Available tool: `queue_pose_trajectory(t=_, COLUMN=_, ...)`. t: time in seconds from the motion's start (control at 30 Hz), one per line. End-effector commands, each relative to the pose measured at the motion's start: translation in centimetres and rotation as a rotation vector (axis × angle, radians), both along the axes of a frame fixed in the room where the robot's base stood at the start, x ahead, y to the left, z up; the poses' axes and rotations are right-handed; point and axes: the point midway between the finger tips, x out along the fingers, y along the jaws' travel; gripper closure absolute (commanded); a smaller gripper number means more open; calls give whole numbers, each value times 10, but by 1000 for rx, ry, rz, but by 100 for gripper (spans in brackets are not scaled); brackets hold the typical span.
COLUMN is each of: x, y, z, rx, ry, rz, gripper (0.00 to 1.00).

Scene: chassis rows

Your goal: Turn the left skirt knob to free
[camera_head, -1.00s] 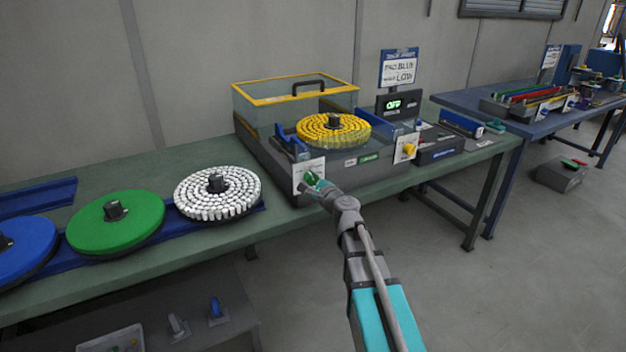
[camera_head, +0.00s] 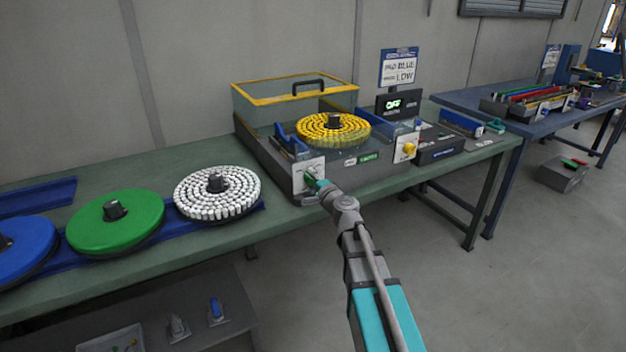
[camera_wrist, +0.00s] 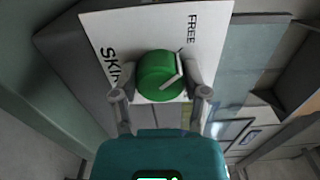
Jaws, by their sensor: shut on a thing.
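The left skirt knob (camera_wrist: 158,76) is a round green knob with a pale pointer line on its face, mounted on a white label plate (camera_wrist: 110,27) in the wrist view. The plate reads "FREE" along one side and part of "SKIRT" along the other. The pointer bends toward the "FREE" side. My gripper (camera_wrist: 161,92) is shut on the knob, a finger on either side. In the head view my gripper (camera_head: 313,183) is at the white plate (camera_head: 305,172) on the machine's left front, and hides most of the knob.
The machine (camera_head: 345,175) carries a yellow segmented disc (camera_head: 310,124) and a clear yellow-framed cover (camera_head: 257,101). A yellow knob (camera_head: 409,148) is on its right front. White (camera_head: 190,190), green (camera_head: 90,222) and blue (camera_head: 25,262) discs lie left on the bench. A display (camera_head: 398,103) reads OFF.

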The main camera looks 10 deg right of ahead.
Motion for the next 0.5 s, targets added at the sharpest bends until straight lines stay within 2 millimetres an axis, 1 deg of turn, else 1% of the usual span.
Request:
queue_pose_trajectory(t=0.13, x=1, y=-1, z=0, rx=1, ry=0, rz=-4, gripper=89)
queue_pose_trajectory(t=0.17, x=1, y=-1, z=0, rx=1, ry=0, rz=-4, gripper=40)
queue_pose_trajectory(t=0.2, x=1, y=-1, z=0, rx=1, ry=0, rz=-4, gripper=32)
queue_pose_trajectory(t=0.33, x=1, y=-1, z=0, rx=2, ry=1, rz=-2, gripper=8)
queue_pose_trajectory(t=0.5, x=0, y=0, z=0, rx=2, ry=1, rz=-1, gripper=7)
